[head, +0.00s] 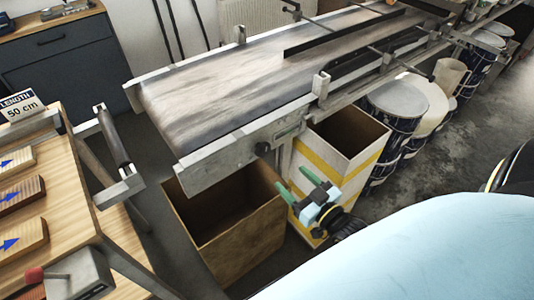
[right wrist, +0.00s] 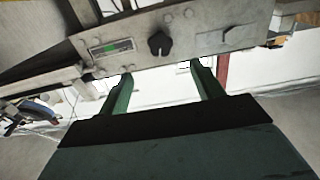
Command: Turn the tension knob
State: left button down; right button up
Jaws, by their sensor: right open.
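The tension knob (right wrist: 159,43) is a small black lobed knob on the grey metal side plate of the conveyor, seen in the right wrist view. In the head view it is a small dark spot (head: 262,149) at the conveyor's near end. My right gripper (head: 290,176) has green fingers and is open and empty, below and to the right of the knob in the head view. In the right wrist view its fingertips (right wrist: 160,70) stand apart on either side of the knob's line, below it in the picture. They are not around it. My left gripper is not in view.
The conveyor belt (head: 225,95) runs to the back right. An open brown box (head: 235,243) stands under its near end, a yellow-striped box (head: 340,158) beside it. Drums (head: 395,103) line the right. A wooden bench (head: 75,238) is at left. A display (right wrist: 110,48) sits left of the knob.

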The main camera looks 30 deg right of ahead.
aim_at(265, 153)
jog(key=w, duration=0.7)
jog(key=w+a+b, duration=0.1)
jog(key=w, duration=0.3)
jog(key=shift+f, duration=0.1)
jog(key=shift+w, duration=0.45)
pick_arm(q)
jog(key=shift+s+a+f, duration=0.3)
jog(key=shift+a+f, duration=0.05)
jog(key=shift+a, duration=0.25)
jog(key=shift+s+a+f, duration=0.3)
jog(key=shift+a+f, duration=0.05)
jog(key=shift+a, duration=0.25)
pick_arm(e)
jog(key=c, duration=1)
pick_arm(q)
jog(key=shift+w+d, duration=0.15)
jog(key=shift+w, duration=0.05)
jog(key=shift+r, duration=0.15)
pick_arm(e)
jog(key=shift+n, duration=0.3)
